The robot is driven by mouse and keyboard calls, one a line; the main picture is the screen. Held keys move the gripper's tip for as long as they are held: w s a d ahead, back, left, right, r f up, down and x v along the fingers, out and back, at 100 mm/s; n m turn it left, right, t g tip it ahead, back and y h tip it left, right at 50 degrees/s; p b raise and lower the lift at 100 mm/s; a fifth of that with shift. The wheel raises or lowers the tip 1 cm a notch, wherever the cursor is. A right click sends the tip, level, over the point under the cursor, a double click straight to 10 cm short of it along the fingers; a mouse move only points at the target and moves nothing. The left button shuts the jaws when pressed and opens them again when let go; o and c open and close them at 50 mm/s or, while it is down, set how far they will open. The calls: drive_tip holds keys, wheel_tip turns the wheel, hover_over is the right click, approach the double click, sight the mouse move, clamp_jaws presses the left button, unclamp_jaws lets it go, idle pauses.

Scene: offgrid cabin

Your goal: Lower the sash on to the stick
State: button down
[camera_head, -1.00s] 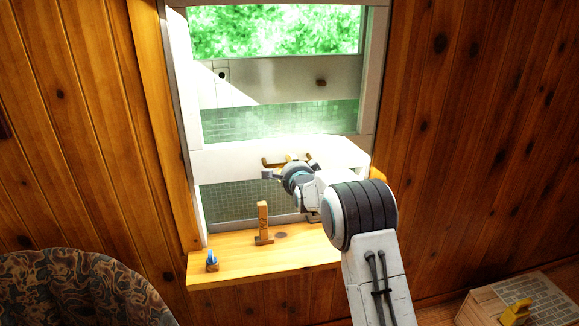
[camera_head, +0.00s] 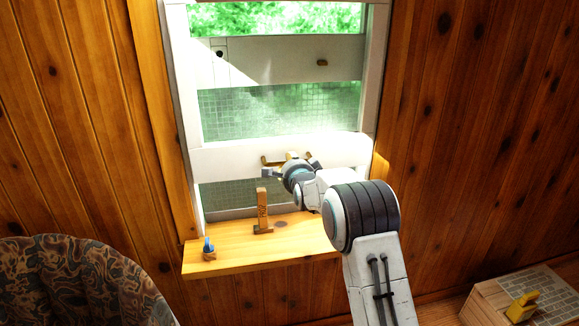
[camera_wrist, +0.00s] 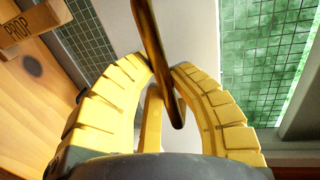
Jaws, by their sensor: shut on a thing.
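The sash's white bottom rail (camera_head: 232,161) crosses the window above the sill, with a brass handle (camera_head: 273,161) on its face. My gripper (camera_head: 285,164) is at this handle. In the wrist view its yellow fingers (camera_wrist: 165,75) are around the dark brass handle bar (camera_wrist: 153,45). The wooden stick (camera_head: 262,208) stands upright on the sill, left of my gripper. Its top is just under the rail, seemingly with a small gap. The stick also shows at the upper left of the wrist view (camera_wrist: 35,25), lettered PROP. My arm hides the rail's right part.
The wooden sill (camera_head: 225,258) holds a small blue-topped item (camera_head: 209,248) at its left end. A patterned armchair (camera_head: 75,285) stands at lower left. A wooden box (camera_head: 490,300) with a yellow object (camera_head: 521,308) is at lower right. Plank walls flank the window.

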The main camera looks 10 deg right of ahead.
wheel_tip(320, 180, down, 6)
drive_tip(key=b, duration=0.5)
drive_tip(key=c, duration=1.1)
unclamp_jaws()
drive_tip(key=shift+r, duration=0.1)
drive_tip(key=shift+s, duration=0.1)
drive_tip(key=shift+v, duration=5.95)
